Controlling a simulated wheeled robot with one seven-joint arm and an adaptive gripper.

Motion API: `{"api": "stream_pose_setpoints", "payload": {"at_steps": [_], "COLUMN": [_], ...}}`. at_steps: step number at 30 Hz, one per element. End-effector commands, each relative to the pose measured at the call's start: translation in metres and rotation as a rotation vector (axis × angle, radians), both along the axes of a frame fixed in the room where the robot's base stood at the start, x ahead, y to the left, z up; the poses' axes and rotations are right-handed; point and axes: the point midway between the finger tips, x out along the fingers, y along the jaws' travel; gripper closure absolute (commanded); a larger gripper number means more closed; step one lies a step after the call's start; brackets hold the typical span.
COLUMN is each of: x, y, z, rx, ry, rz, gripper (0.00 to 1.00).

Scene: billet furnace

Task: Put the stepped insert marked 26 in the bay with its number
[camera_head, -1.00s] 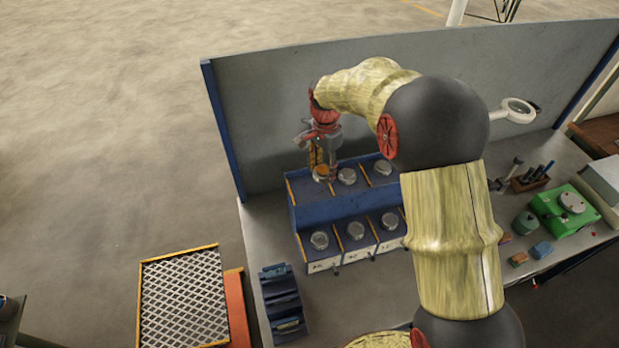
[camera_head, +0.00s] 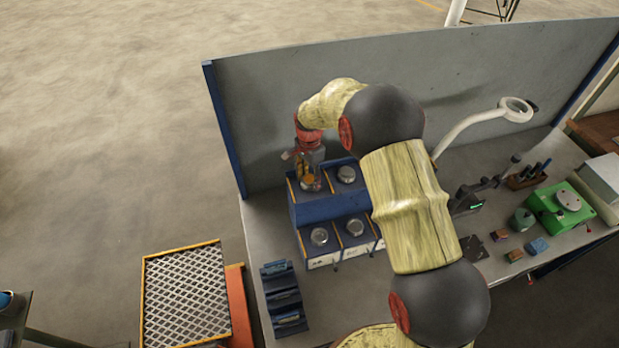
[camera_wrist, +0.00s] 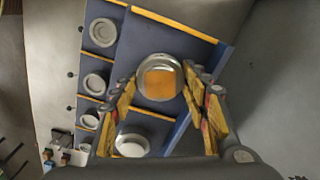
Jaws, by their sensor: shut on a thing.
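My gripper (camera_head: 309,184) is over the upper left bay of the blue two-tier rack (camera_head: 340,206). In the wrist view its yellow-padded fingers (camera_wrist: 165,98) are closed around a round metal insert (camera_wrist: 160,80), shiny at the rim with an orange patch on its face. I cannot read any number on it. The insert is at the upper-tier bay level, but I cannot tell whether it touches the bay floor. Another round metal piece (camera_head: 347,174) sits in the neighbouring upper bay; it shows in the wrist view too (camera_wrist: 132,145). Labels on the rack front are too small to read.
Round metal pieces stand in the lower bays (camera_head: 319,237). Orange divider strips edge the bays. A grey back panel (camera_head: 270,100) rises close behind the rack. A dark blue holder (camera_head: 283,298) stands at the front left. A lamp (camera_head: 515,108) and a green device (camera_head: 560,208) are to the right.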

Motion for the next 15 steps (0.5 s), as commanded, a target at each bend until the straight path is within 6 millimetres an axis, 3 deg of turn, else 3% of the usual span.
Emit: {"api": "stream_pose_setpoints", "payload": {"at_steps": [6,7,11,15], "x": [0.0005,-0.0004,-0.0005,-0.0004], "y": [0.0001,-0.0001,-0.0001,-0.0001], "z": [-0.0023,-0.0038,-0.0029,-0.0028], "rx": [0.0,-0.001,-0.001,-0.001], "ry": [-0.001,0.001,0.001,0.001], "rz": [0.0,0.0,0.0,0.0], "gripper": [1.0,0.54,0.47,0.47]}}
